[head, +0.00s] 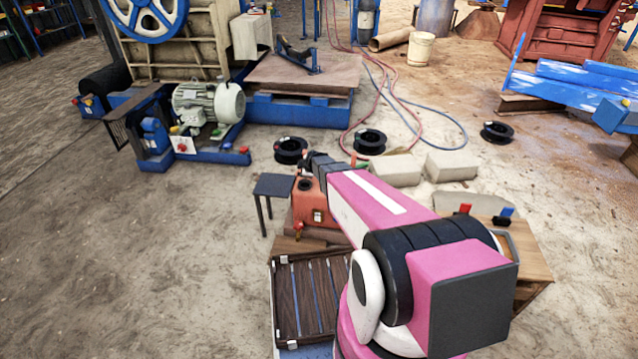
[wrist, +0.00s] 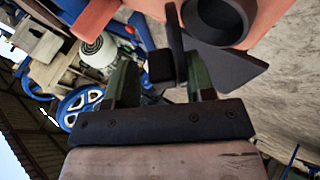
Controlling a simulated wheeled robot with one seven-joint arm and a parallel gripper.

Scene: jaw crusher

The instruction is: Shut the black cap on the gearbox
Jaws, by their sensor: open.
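The gearbox (head: 310,202) is an orange-red box beyond my arm in the head view. Its orange body (wrist: 97,17) and round open neck (wrist: 222,16) show at the top of the wrist view. A black piece, which looks like the cap (wrist: 174,42), stands edge-on beside the neck, raised off it. My gripper (wrist: 161,58) is open, its green-sided fingers either side of black parts near the cap. Whether they touch it I cannot tell. In the head view, my arm partly hides the gearbox, and the gripper is hard to make out near its top.
A small dark side table (head: 273,185) stands just left of the gearbox. A slatted dark panel (head: 311,292) lies in front. Pale blocks (head: 451,165) and black spools (head: 370,141) lie behind. A wooden table (head: 530,255) is at right. The floor at left is clear.

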